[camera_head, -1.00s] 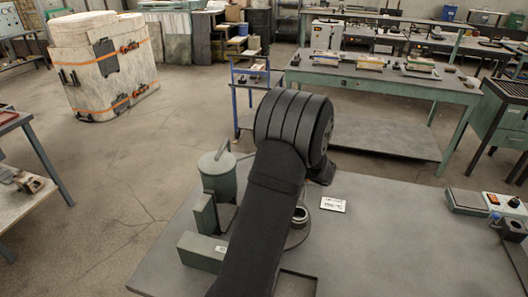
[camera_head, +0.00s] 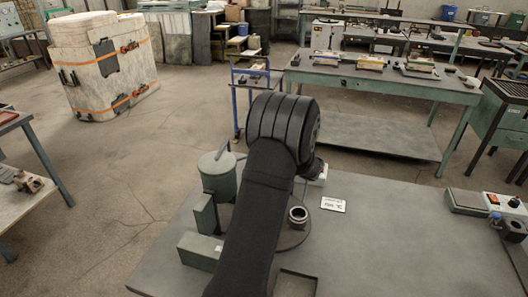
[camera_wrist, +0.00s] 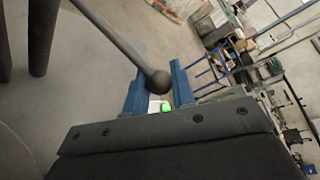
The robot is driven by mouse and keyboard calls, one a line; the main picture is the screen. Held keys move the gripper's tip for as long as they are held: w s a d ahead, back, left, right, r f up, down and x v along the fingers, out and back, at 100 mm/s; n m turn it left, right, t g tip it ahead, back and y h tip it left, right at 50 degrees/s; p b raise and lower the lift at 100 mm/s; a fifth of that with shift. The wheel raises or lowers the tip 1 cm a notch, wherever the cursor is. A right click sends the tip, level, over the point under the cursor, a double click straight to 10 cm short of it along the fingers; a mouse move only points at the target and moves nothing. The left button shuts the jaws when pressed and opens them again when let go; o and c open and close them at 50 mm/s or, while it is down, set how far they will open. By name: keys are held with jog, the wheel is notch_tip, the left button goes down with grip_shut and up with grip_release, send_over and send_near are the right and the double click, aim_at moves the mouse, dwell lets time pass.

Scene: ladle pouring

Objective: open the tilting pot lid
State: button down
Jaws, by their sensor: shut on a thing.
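In the wrist view, a dark rod with a round ball end (camera_wrist: 158,83) comes in from the upper left. The two blue fingers of my gripper (camera_wrist: 159,74) are on either side of the ball, shut on it. In the head view, a green cylindrical pot (camera_head: 217,178) stands on the grey table, with a slanted grey handle at its top. My dark arm covers the area right of the pot and hides my fingers and the ball there. I cannot tell from the head view how the rod joins the pot or its lid.
A small round metal cup (camera_head: 298,216) stands on the table right of my arm, near a white label card (camera_head: 333,204). A green block (camera_head: 202,250) lies at front left. A control box (camera_head: 503,201) is at the far right. The table between card and box is clear.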

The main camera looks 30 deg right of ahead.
jog(key=shift+s, duration=0.1)
jog(key=s+a+m+h, duration=0.1)
jog(key=s+h, duration=0.1)
jog(key=s, duration=0.4)
jog(key=shift+s+a+m, duration=0.25)
jog(key=shift+a+m, duration=0.05)
dwell(0.4)
jog(key=c, duration=1.3)
grip_release()
jog(key=shift+o, duration=0.2)
